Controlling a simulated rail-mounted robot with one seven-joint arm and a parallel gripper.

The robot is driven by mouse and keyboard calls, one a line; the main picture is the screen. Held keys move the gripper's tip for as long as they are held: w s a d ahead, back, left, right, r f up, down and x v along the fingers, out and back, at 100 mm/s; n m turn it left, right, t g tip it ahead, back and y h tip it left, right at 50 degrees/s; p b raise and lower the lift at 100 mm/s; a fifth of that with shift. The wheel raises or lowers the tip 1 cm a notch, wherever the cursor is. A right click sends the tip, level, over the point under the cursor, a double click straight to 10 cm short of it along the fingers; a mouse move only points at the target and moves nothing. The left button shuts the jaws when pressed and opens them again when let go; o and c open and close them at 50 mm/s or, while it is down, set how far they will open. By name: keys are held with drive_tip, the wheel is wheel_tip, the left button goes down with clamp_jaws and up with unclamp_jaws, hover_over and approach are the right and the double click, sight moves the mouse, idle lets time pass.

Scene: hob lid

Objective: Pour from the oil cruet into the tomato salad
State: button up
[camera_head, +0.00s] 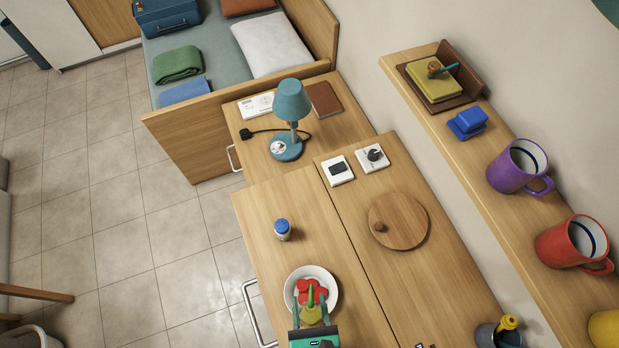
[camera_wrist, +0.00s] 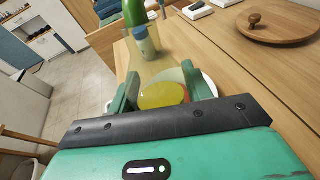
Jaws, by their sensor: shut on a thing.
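My gripper (camera_head: 311,322) is at the bottom of the head view, over the near side of the salad bowl. It is shut on the oil cruet (camera_head: 312,314), which has a clear body, yellow oil and a green neck. In the wrist view the cruet (camera_wrist: 164,72) stands between the green fingers (camera_wrist: 162,92), its oil low in the body. I cannot tell how far it is tilted. The tomato salad (camera_head: 305,286) is red pieces in a white bowl (camera_head: 332,286), partly hidden by the cruet and gripper. I see no stream of oil.
A blue-capped jar (camera_head: 282,229) stands on the worktop behind the bowl. A round wooden lid (camera_head: 398,220) lies to the right. A dark cup with a yellow item (camera_head: 508,328) is at lower right. A shelf with mugs (camera_head: 518,167) runs along the right.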

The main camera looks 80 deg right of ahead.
sight(309, 327)
drive_tip(key=shift+s+a+f+g+y, duration=0.15)
drive_tip(key=shift+a+f+y, duration=0.15)
drive_tip(key=shift+f+y, duration=0.2)
drive_tip(key=shift+w+a+f+g+y, duration=0.15)
drive_tip(key=shift+a+f+y, duration=0.15)
drive_tip(key=shift+f+y, duration=0.15)
idle(0.6)
drive_tip(key=shift+s+a+f+m+g+y+p, duration=0.15)
drive_tip(key=shift+a+y+p, duration=0.15)
drive_tip(key=shift+y, duration=0.3)
drive_tip(key=shift+a+f+m+g+y+p, duration=0.1)
drive_tip(key=shift+a+f+y+p, duration=0.1)
drive_tip(key=shift+a+y, duration=0.35)
drive_tip(key=shift+s+a+f+m+g+y+p, duration=0.15)
drive_tip(key=shift+a+y+p, duration=0.1)
drive_tip(key=shift+y, duration=0.45)
drive_tip(key=shift+a+f+g+y+b, duration=0.3)
drive_tip(key=shift+f+y+b, duration=0.15)
drive_tip(key=shift+y, duration=0.75)
drive_tip(key=shift+y, duration=0.4)
drive_tip(key=shift+a+r, duration=0.1)
drive_tip(key=shift+r, duration=0.1)
drive_tip(key=shift+a+r+y, duration=0.1)
drive_tip(key=shift+r+y, duration=0.6)
drive_tip(key=shift+y, duration=0.4)
drive_tip(key=shift+p, duration=0.3)
